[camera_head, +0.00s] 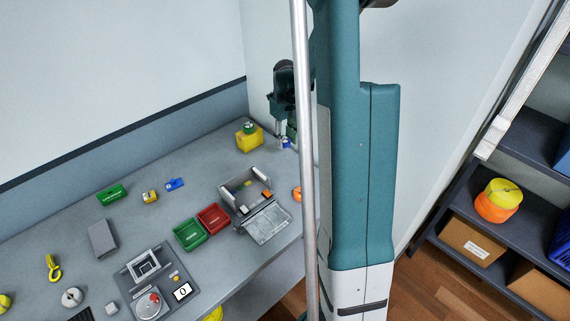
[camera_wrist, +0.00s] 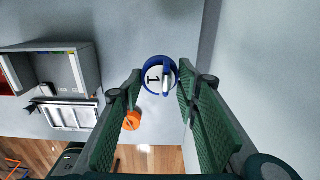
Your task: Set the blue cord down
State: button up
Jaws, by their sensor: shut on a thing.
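The blue cord (camera_wrist: 149,67) shows in the wrist view as a round blue piece with a white face marked "1", at the fingertips. My gripper (camera_wrist: 163,82) has its green pads on either side of it and is shut on it. In the head view the blue cord (camera_head: 285,143) is a small blue and white shape below my gripper (camera_head: 287,135), near the back right of the grey table (camera_head: 60,225). My column hides part of the area to its right. I cannot tell whether the cord touches the table.
A yellow container (camera_head: 250,138) with a green top stands just left of the cord. A grey open box (camera_head: 233,196), a red bin (camera_head: 214,218) and a green bin (camera_head: 190,234) stand nearer the front. An orange round thing (camera_wrist: 131,121) lies near the table's edge.

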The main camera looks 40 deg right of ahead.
jog(key=shift+d+f, duration=0.1)
dwell(0.3)
send_over(286, 163)
jog(key=shift+f, duration=3.05)
jog(key=shift+f, duration=1.9)
jog(key=shift+f+b, duration=0.2)
jog(key=shift+b, duration=0.25)
jog(key=o, duration=0.9)
jog(key=shift+r, duration=0.1)
jog(key=shift+r, duration=0.1)
jog(key=shift+r+p, duration=0.5)
jog(key=shift+r, duration=5.55)
